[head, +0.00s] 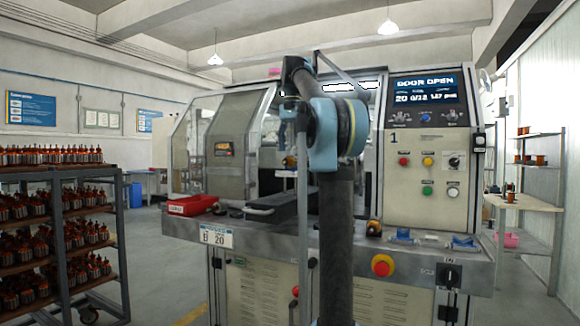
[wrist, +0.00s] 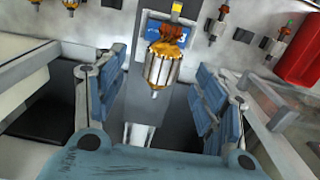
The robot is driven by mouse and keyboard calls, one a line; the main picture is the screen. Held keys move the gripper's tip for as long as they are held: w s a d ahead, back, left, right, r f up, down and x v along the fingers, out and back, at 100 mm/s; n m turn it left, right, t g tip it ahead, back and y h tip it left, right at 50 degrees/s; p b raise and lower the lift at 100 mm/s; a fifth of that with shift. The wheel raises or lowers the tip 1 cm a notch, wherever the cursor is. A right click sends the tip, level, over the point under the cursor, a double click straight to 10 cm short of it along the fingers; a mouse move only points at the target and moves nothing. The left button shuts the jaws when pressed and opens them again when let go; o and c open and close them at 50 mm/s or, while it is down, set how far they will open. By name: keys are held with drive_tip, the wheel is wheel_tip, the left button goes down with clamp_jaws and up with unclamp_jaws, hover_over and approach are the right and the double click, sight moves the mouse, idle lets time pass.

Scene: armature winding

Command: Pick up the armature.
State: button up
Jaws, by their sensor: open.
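In the wrist view an armature (wrist: 158,68) with copper windings, a striped metal core and a shaft lies lengthwise between the fingers of my gripper (wrist: 160,88). Its upper end is by a blue block (wrist: 183,27); I cannot tell exactly how it is supported. My gripper is open, with one blue-padded finger on each side and a visible gap to the armature on both sides. In the head view my arm stands in front of the machine, and I cannot make out the gripper's fingers clearly there.
More armatures (wrist: 220,22) lie on the pale surface in the wrist view, with a red bin (wrist: 302,52) at right. In the head view, the winding machine (head: 425,190) has a red tray (head: 192,205) on its ledge. A rack (head: 62,173) full of armatures stands at left.

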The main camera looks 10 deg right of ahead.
sight(291, 160)
drive_tip(key=shift+w+a+f, duration=0.1)
drive_tip(key=shift+w+f, duration=0.05)
drive_tip(key=shift+f, duration=1.3)
drive_tip(key=shift+w+f, duration=0.1)
drive_tip(key=shift+f, duration=1.35)
clamp_jaws()
